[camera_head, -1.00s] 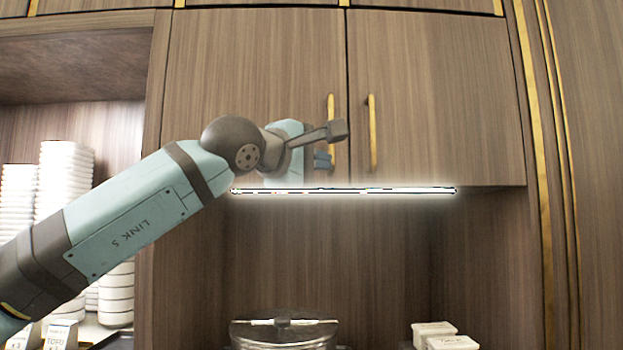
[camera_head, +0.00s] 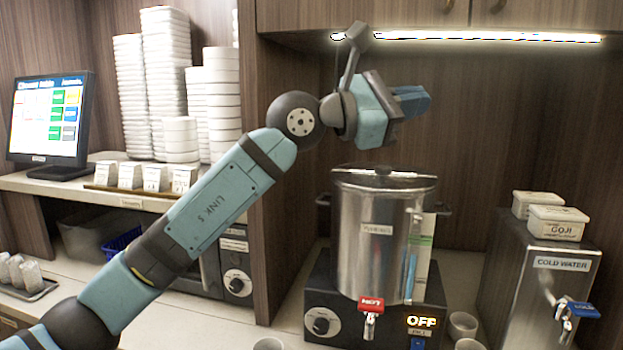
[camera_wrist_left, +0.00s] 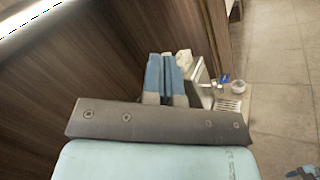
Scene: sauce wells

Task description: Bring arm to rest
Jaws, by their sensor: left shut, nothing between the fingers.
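My left arm comes in from the lower left in the head view. Its gripper (camera_head: 412,100) is raised above and a little right of the steel urn, under the lit strip, and points right. In the left wrist view its two blue fingers (camera_wrist_left: 165,78) lie close together with nothing between them. The gripper is shut and empty, and it appears to touch nothing.
A steel urn (camera_head: 362,240) with a red hot tap stands below the gripper. A cold water dispenser (camera_head: 545,275) with white boxes (camera_head: 557,223) on top is at the right. Stacked white bowls (camera_head: 160,80) and a screen (camera_head: 48,118) are at the left. The light strip (camera_head: 480,37) is close above.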

